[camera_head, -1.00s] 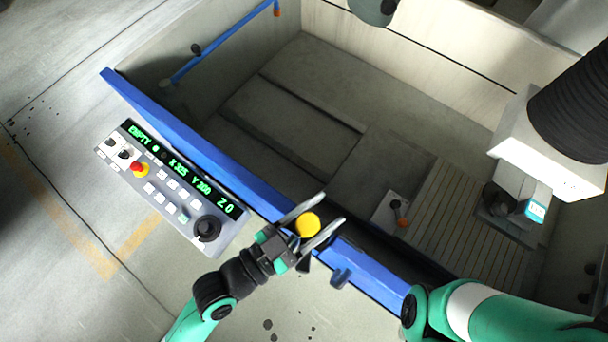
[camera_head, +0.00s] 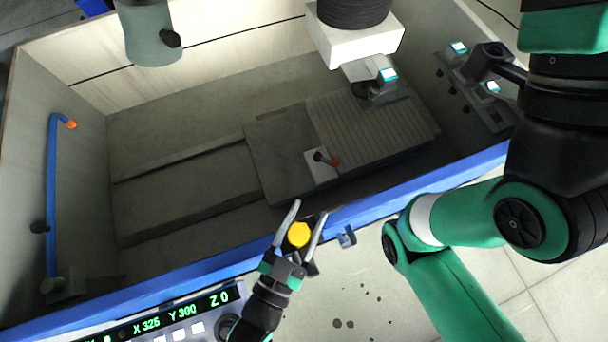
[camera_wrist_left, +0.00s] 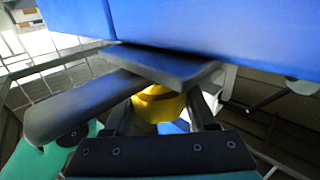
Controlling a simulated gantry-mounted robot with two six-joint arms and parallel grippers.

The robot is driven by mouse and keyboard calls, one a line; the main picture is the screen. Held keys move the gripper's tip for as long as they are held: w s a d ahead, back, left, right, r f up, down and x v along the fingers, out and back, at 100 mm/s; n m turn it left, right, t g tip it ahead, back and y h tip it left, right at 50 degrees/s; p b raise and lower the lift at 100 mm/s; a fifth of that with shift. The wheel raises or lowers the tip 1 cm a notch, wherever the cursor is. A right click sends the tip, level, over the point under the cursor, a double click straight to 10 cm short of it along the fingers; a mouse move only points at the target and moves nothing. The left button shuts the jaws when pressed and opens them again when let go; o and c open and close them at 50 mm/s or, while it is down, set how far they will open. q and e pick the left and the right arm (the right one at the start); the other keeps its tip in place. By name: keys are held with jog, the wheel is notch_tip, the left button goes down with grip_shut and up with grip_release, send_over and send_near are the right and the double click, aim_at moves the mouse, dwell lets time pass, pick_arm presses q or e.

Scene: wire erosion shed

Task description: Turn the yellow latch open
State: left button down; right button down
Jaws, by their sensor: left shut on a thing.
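The yellow latch (camera_head: 299,235) shows as a round yellow knob at the blue front rim of the tank. My left gripper (camera_head: 304,224) has its two fingers on either side of the knob and is shut on it. In the left wrist view the yellow latch (camera_wrist_left: 158,104) sits between the dark fingers, close under a blue panel, and is partly hidden by them. My right arm (camera_head: 450,235) comes in from the right in the head view; I cannot make out its gripper.
The blue tank rim (camera_head: 400,196) runs along the front. A control panel (camera_head: 170,325) with a green display is at the lower left. Inside the tank are a slatted table (camera_head: 375,125) and a white machine head (camera_head: 355,42). A small blue bracket (camera_head: 346,237) sits right of the latch.

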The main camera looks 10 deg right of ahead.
pick_arm(q)
jog(key=shift+c, duration=1)
grip_release()
jog(key=b+v, duration=0.3)
jog(key=v, duration=0.8)
jog(key=shift+s+a, duration=0.15)
jog(key=shift+s, duration=0.1)
